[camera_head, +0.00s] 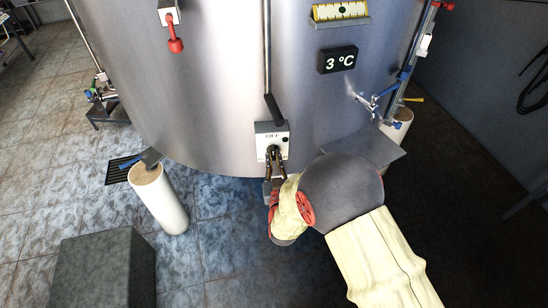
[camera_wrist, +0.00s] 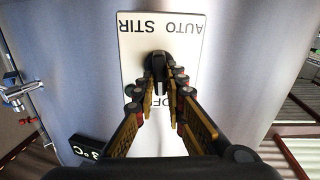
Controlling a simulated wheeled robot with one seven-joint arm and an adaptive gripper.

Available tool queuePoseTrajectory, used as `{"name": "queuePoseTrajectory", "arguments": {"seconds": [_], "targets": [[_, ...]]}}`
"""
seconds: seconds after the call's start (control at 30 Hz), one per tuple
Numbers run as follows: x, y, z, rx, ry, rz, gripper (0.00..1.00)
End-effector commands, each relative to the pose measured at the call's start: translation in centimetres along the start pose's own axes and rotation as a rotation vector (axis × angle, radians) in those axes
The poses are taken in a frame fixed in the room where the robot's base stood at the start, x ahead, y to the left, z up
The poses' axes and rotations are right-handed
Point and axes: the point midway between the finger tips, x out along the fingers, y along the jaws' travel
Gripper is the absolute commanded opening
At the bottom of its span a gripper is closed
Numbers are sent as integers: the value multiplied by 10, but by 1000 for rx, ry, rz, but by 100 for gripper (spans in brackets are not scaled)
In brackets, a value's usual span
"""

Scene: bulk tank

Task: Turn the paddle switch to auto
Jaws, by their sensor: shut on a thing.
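The paddle switch (camera_wrist: 158,62) is a small black lever on a white plate (camera_wrist: 135,50) on the tank's front. In the wrist view, the plate is upside down, with STIR at upper left, AUTO at upper right and OFF partly hidden behind my fingers. In the head view, the plate (camera_head: 264,128) shows OFF at its top, and my gripper hides much of the lever. My gripper (camera_wrist: 163,80) is shut on the paddle switch, with a finger on each side; it also shows in the head view (camera_head: 273,160). I cannot tell exactly which label the lever points to.
The big steel tank (camera_head: 210,80) fills the back. A 3 °C display (camera_head: 338,60) and a red-handled valve (camera_head: 175,45) are on it. A pale cylinder (camera_head: 160,200) and a dark grey block (camera_head: 100,268) stand at left. Blue tiled floor is open between them and my arm.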

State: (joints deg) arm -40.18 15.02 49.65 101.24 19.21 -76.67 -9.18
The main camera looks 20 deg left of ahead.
Motion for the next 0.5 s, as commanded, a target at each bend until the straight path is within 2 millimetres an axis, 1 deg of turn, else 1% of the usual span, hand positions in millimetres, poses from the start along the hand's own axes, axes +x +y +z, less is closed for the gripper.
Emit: {"name": "queuePoseTrajectory", "arguments": {"seconds": [0.17, 0.5], "targets": [[0, -2, 1, -120, 0, -1, 0], [0, -5, 2, -436, 0, -1, 0]]}}
